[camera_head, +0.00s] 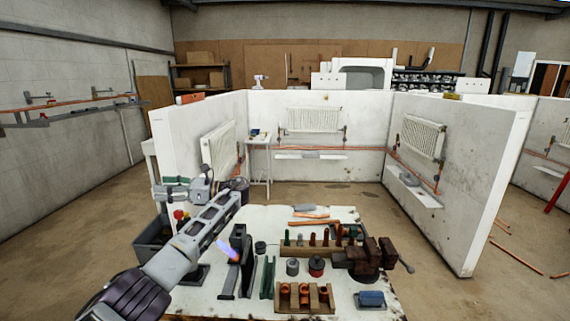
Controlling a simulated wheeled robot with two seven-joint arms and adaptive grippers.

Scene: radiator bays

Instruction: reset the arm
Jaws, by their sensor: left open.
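My left arm comes in from the lower left and reaches up over the left side of the workbench (345,215). Its wrist bends back to the left. My left gripper (168,189) is small in the picture, at the far end of the arm, above a dark bin (152,232). It is open, and I see nothing held in it. My right arm and right gripper are not in view.
The bench carries a rusty vise (371,256), a wooden block with copper fittings (304,297), a rack of tools (310,248) and a blue item (371,299). White partition walls (465,170) with radiators (314,119) stand behind. The bay floor (330,193) is mostly clear.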

